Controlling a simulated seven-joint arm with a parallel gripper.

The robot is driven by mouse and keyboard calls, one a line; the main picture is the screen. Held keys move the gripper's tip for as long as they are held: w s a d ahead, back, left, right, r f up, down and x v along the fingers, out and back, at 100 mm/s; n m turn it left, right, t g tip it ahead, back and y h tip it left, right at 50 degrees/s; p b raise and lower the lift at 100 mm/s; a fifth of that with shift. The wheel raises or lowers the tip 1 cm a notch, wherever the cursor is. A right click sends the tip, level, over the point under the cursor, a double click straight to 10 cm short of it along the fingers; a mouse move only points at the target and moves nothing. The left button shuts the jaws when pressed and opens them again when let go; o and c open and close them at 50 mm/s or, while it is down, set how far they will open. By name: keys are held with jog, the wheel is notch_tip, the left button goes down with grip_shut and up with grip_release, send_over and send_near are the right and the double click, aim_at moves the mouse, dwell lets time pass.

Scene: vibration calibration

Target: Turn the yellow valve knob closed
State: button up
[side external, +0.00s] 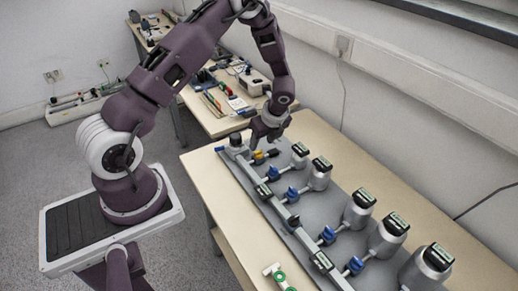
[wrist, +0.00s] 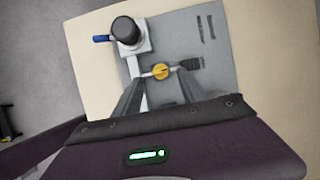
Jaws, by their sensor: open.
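The yellow valve knob (side external: 259,156) sits on a short side pipe near the far end of the grey panel (side external: 325,233). In the wrist view the yellow valve knob (wrist: 161,71) shows between and just beyond the two fingertips. My gripper (side external: 266,136) is above the knob, pointing down. In the wrist view my gripper (wrist: 163,88) is open and empty, with one finger on each side of the knob. I cannot tell whether either finger touches it.
Several blue-handled valves (side external: 328,234) line the main pipe towards the front. Several grey canisters with displays (side external: 389,234) stand along the right. A dark round-topped part (wrist: 126,30) with a blue handle is beyond the knob. A second table (side external: 225,120) with tools stands behind.

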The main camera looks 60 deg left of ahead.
aim_at(259, 152)
jog(key=x, duration=0.5)
jog(key=shift+f, duration=0.15)
jog(key=shift+c, duration=0.2)
grip_shut()
